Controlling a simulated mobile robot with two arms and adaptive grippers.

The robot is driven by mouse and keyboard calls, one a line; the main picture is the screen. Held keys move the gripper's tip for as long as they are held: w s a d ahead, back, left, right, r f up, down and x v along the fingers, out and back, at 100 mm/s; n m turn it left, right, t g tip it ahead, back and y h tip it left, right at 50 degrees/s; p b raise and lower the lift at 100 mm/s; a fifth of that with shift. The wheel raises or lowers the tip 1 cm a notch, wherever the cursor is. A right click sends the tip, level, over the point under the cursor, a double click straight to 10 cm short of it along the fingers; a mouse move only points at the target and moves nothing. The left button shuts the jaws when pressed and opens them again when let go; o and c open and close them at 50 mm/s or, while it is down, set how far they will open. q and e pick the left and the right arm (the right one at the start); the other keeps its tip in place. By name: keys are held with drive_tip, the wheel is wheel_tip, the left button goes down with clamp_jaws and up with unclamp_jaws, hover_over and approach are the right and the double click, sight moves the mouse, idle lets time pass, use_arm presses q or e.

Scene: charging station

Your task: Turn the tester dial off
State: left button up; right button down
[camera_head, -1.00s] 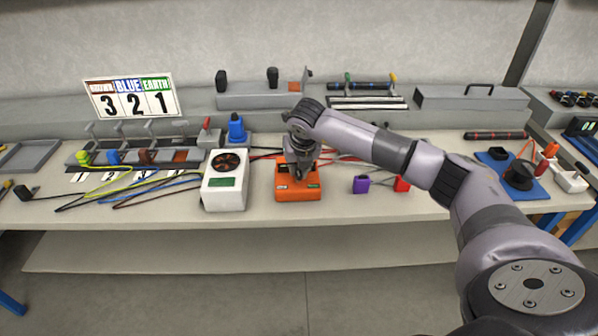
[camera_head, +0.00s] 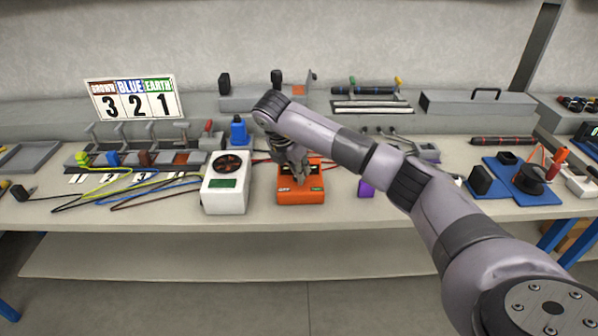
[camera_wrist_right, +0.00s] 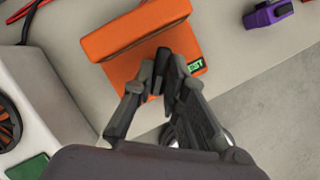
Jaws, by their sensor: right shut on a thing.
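The orange tester box (camera_head: 299,198) stands on the bench just right of a white box. My right gripper (camera_head: 300,180) reaches down onto the tester's face, tilted. In the wrist view its fingers (camera_wrist_right: 161,82) are closed around the dark dial (camera_wrist_right: 162,57). The dial is mostly hidden by the fingers, so its pointing direction cannot be told. My left gripper is not in view.
The white box (camera_head: 222,199) with a fan and a green screen stands close on the left. A purple block (camera_head: 366,188) is to the right. Yellow, blue and dark cables (camera_head: 130,190) lie at the left. The bench front before the tester is clear.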

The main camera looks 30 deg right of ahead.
drive_tip(key=shift+m+g, duration=0.3)
drive_tip(key=shift+m, duration=0.4)
drive_tip(key=c, duration=1.6)
unclamp_jaws()
drive_tip(key=v, duration=1.2)
